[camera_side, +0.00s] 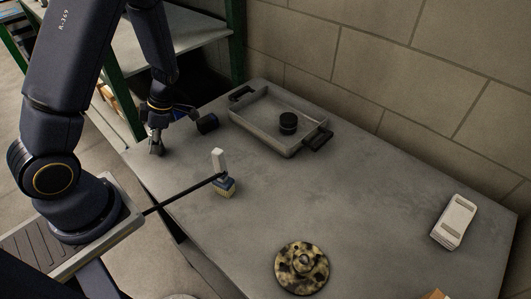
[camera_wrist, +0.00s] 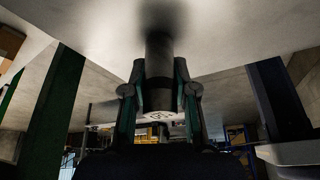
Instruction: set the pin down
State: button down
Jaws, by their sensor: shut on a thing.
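My gripper (camera_side: 155,147) is low over the left end of the grey table (camera_side: 365,170). The wrist view shows its two fingers closed on both sides of the pin (camera_wrist: 159,58), a dark upright cylinder. One end of the pin points to the pale surface at the top of that view, where a dark shadow lies close to it. I cannot tell whether this end touches the surface. A pale patterned face shows near the pin's other end. In the side view the pin is too small to make out clearly.
A grey tray (camera_side: 255,130) with dark handles holds a black round part (camera_side: 288,122). A brush (camera_side: 222,175) stands near the front left edge. A mottled round part (camera_side: 302,267) lies at the front and a pale block (camera_side: 455,221) at right. The middle of the table is clear.

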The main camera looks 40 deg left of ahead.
jog(key=c, duration=0.9)
grip_release()
jog(key=shift+f, duration=0.1)
jog(key=v, duration=1.2)
jog(key=s+d+r+m+t, duration=0.2)
jog(key=d+r+m, duration=0.3)
jog(key=m, duration=0.5)
jog(key=s+d+r+m+t+h, duration=0.1)
jog(key=d+r+m+t, duration=0.3)
jog(key=m, duration=0.6)
jog(key=s+d+r+m+t+h, duration=0.1)
jog(key=s+d+r+m+t, duration=0.2)
jog(key=d+r+m, duration=0.3)
jog(key=shift+d+r+m+t, duration=0.1)
jog(key=shift+r+m+t, duration=0.05)
jog(key=shift+m, duration=1)
jog(key=shift+d+r+m+t, duration=0.1)
jog(key=shift+m+t, duration=0.05)
jog(key=shift+m, duration=1)
